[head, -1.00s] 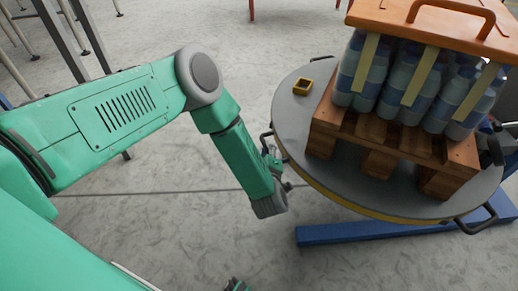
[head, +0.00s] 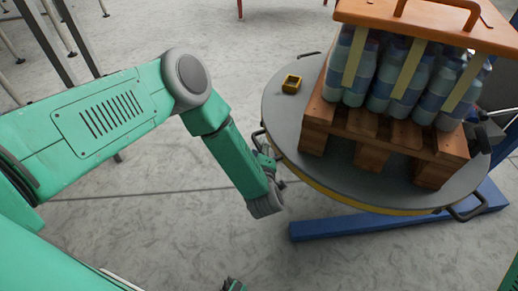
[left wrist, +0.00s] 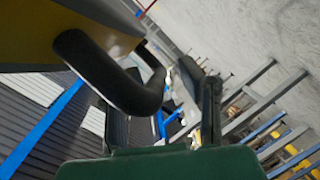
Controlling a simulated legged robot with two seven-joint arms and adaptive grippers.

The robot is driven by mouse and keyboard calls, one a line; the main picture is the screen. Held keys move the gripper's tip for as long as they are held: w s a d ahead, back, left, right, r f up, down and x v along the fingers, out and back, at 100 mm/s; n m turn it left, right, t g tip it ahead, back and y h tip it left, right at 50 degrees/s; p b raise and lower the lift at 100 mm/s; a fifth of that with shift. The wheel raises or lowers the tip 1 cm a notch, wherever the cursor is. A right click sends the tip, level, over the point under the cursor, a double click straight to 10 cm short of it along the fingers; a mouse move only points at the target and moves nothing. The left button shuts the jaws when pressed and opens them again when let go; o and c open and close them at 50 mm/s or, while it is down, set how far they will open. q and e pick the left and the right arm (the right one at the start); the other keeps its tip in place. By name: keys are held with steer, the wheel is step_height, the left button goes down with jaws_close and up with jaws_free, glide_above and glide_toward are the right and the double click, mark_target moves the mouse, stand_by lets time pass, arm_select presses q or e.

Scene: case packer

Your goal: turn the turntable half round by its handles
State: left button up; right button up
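The turntable (head: 285,110) is a round grey disc with a yellow rim, at the right of the head view. It bears a wooden pallet (head: 372,158) with wrapped bottles under an orange cover (head: 430,25). Black handles stick out from its rim: a left one (head: 258,137), a front right one (head: 468,211) and others. My left gripper (head: 267,160) is at the left handle. In the left wrist view, the black handle (left wrist: 105,75) reaches into the gap between the spread fingers (left wrist: 165,115); I cannot tell if they touch it. My right gripper does not show clearly.
A blue floor beam (head: 340,228) runs under the turntable. Metal frame legs (head: 60,40) stand at the back left.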

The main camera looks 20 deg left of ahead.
arm_select(q)
steer(key=v, duration=1.2)
steer(key=shift+f, duration=0.1)
